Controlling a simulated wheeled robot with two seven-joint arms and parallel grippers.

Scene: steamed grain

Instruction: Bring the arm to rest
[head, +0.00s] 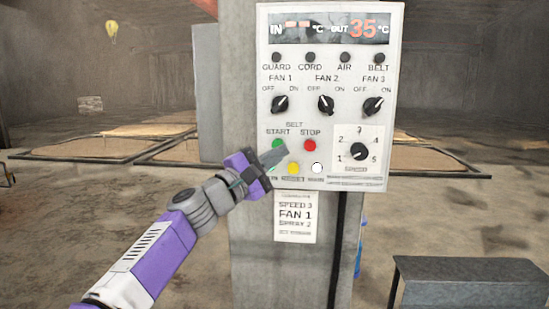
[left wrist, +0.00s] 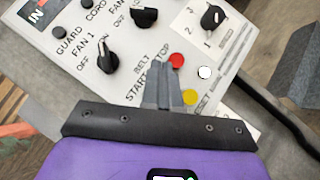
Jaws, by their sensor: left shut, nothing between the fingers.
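My left arm comes in from the lower left in the head view. Its gripper (head: 273,156) is shut and empty, in front of the lower left of a white control panel (head: 330,62). The fingers overlap the area by the green start button (head: 278,144), the red stop button (head: 310,146) and the yellow button (head: 293,168). In the left wrist view the shut fingers (left wrist: 163,82) point at the panel between the start and stop labels, hiding the green button. I cannot tell whether they touch the panel. My right gripper is not in view.
The panel hangs on a grey concrete pillar (head: 258,255), with a paper note (head: 296,217) below it. It has three fan knobs and a numbered dial (head: 358,151). A dark grey bench (head: 470,278) stands at lower right. Grain beds (head: 100,147) lie behind.

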